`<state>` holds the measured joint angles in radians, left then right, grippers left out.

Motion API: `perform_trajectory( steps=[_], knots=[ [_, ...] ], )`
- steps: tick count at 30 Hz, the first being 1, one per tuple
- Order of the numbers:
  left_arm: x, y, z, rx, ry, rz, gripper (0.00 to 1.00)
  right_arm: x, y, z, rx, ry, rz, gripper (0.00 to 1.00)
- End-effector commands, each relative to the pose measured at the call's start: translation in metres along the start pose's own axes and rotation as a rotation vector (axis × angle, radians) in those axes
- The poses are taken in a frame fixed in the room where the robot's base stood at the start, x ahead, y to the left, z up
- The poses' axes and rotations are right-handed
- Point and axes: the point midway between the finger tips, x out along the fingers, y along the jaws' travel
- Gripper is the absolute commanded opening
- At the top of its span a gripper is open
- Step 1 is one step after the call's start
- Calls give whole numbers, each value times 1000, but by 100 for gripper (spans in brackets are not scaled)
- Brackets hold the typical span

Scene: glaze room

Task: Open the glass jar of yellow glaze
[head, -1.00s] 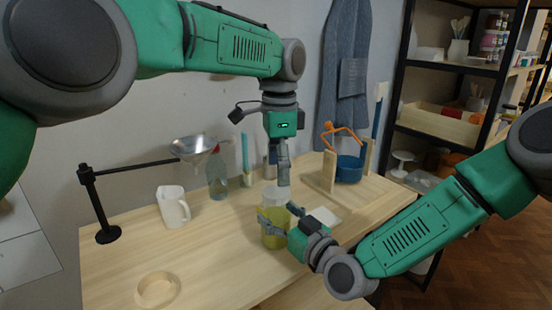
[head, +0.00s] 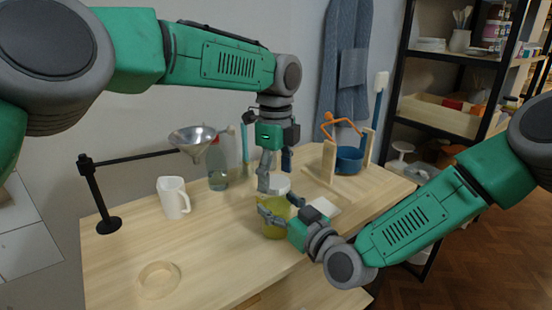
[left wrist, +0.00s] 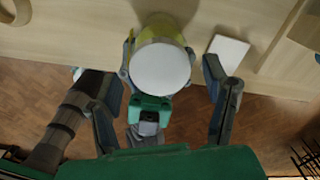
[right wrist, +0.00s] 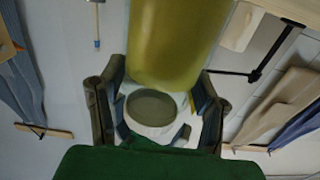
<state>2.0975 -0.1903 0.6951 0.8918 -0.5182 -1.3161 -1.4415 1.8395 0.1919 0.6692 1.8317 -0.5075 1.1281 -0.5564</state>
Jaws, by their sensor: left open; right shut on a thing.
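The glaze jar (head: 275,231) stands on the table, yellow with a white lid (head: 279,184) at its top. The left wrist view looks down on the round lid (left wrist: 160,68), with the yellow jar body (left wrist: 162,25) behind it. My right gripper (head: 280,207) comes in from the right and is shut on the jar; its fingers flank the yellow body (right wrist: 175,40) in the right wrist view. My left gripper (head: 265,185) points down at the lid. It is open, its fingers apart on either side of the lid in the left wrist view.
A white mug (head: 173,198), a clear bottle (head: 218,172) and a metal funnel (head: 193,138) on a black stand are to the left. A wooden rack (head: 328,165) with a blue bowl (head: 349,160) is behind right. A white tile (head: 325,206) lies beside the jar. The front-left table is mostly clear.

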Motion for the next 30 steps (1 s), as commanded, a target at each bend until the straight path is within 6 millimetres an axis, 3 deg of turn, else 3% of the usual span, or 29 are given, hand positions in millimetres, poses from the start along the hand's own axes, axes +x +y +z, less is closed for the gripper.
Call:
perform_trajectory(
  steps=[4, 13, 14, 18, 25, 30],
  knots=[
    [12, 0, 0, 0, -1, 0, 69, 1, 2, -1, -3, 4, 3, 0],
    [15, 0, 0, -1, -1, -1, 69, 1, 2, -2, -3, 4, 3, 0],
    [15, 0, 0, -1, -1, -1, 65, 1, 2, -2, -3, 4, 3, 0],
    [15, 0, 0, -1, -1, -1, 17, 1, 2, -2, -3, 4, 3, 0],
    [15, 0, 0, -25, -1, -1, 16, 1, 2, -2, -3, 5, 3, 0],
    [14, 0, -1, -297, -3, -1, 16, 1, 2, -2, -3, 5, 3, 0]
  ],
)
